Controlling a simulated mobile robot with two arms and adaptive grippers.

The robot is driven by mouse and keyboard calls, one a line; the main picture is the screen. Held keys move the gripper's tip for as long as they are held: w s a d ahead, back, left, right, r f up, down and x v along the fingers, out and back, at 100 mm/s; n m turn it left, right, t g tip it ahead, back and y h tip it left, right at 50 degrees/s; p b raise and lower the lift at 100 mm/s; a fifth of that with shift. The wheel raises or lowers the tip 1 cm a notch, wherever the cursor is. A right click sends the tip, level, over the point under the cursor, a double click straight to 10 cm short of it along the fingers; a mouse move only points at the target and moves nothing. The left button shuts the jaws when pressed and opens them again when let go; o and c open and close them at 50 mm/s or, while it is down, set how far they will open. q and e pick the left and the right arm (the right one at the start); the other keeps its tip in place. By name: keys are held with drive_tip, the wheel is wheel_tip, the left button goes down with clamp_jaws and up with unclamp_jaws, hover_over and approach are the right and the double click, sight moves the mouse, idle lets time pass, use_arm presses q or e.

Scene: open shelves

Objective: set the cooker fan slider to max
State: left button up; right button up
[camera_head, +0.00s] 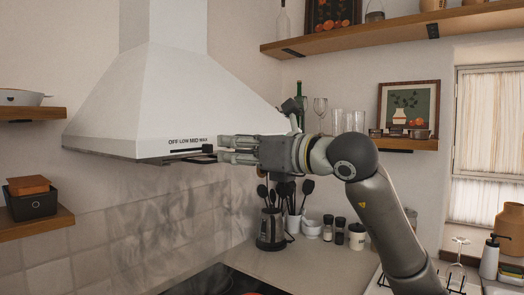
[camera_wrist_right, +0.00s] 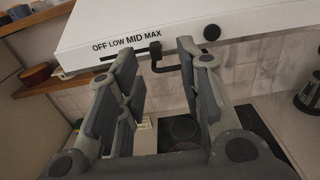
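The white cooker hood (camera_head: 165,95) has a front strip marked OFF, LOW, MID, MAX, and it also shows in the right wrist view (camera_wrist_right: 230,18). The black fan slider (camera_head: 208,149) is at the right end of its dark slot, by the MAX mark. In the right wrist view the slider's bent handle (camera_wrist_right: 156,55) sticks out below MAX. My right gripper (camera_head: 221,149) is open just right of the slider. In its wrist view the fingers (camera_wrist_right: 156,62) are apart, with the handle between them; contact cannot be told. My left gripper is not in view.
A round black knob (camera_wrist_right: 211,33) sits right of the slider. Below are a dark cooktop (camera_head: 215,280) and a utensil holder (camera_head: 271,228). Shelves with bottles and glasses (camera_head: 337,122) are behind my right arm.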

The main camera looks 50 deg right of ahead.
drive_tip(key=s, duration=0.6)
drive_tip(key=shift+s+d, duration=0.2)
idle(0.4)
drive_tip(key=shift+f, duration=0.1)
